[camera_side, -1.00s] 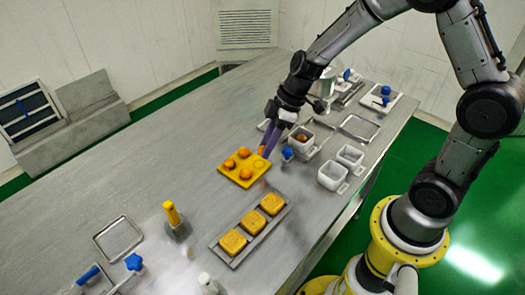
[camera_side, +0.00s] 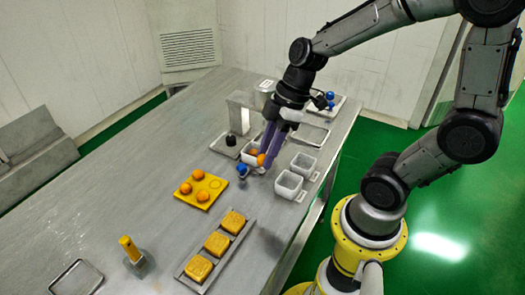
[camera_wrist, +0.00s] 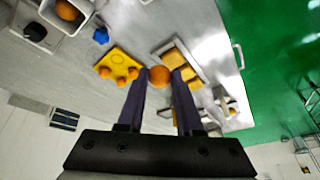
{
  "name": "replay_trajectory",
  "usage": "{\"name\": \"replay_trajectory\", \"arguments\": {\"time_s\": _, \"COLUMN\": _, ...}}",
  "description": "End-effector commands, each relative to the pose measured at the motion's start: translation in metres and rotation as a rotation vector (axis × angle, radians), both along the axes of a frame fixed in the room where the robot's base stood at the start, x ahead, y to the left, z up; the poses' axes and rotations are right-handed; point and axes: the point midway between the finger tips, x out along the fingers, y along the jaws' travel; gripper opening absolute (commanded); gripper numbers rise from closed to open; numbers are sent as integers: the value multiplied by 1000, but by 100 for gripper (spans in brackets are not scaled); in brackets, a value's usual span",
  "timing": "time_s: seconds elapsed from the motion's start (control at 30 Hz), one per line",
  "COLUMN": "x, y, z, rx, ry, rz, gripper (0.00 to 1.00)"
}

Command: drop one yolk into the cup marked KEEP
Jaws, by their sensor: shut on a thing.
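My gripper (camera_side: 266,153) has purple fingers and is shut on an orange yolk (camera_side: 261,160). In the wrist view, the yolk (camera_wrist: 159,76) sits between the fingertips. The gripper is above the white cups. One cup (camera_side: 248,160), behind the fingers in the side view, has an orange yolk in it; this cup also shows in the wrist view (camera_wrist: 80,22). Two other white cups, the nearer (camera_side: 289,188) and the farther (camera_side: 304,165), look empty. No KEEP mark is readable. A yellow plate (camera_side: 215,185) holds three yolks beside an empty ring.
A metal tray (camera_side: 190,271) with three yellow cakes lies in front. A blue-topped item (camera_side: 242,171) stands beside the cups, and a dark knob (camera_side: 231,140) stands behind. A yellow-handled tool (camera_side: 132,252) is at the front left.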

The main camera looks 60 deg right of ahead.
Motion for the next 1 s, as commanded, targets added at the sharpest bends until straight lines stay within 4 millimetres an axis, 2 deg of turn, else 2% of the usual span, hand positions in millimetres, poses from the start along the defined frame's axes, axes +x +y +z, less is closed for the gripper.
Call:
{"name": "replay_trajectory", "arguments": {"time_s": 0.27, "x": 2, "y": -1, "z": 0, "rx": 4, "ry": 7, "rz": -36, "gripper": 0}}
{"name": "replay_trajectory", "arguments": {"time_s": 0.43, "x": 20, "y": -13, "z": 7, "rx": 1, "ry": 7, "rz": -208, "gripper": 0}}
{"name": "replay_trajectory", "arguments": {"time_s": 0.7, "x": 79, "y": -85, "z": 20, "rx": 5, "ry": -11, "rz": -648, "gripper": 0}}
{"name": "replay_trajectory", "arguments": {"time_s": 0.83, "x": 91, "y": -115, "z": 20, "rx": 2, "ry": -14, "rz": -747, "gripper": 0}}
{"name": "replay_trajectory", "arguments": {"time_s": 1.0, "x": 93, "y": -131, "z": 13, "rx": 0, "ry": -1, "rz": -786, "gripper": 0}}
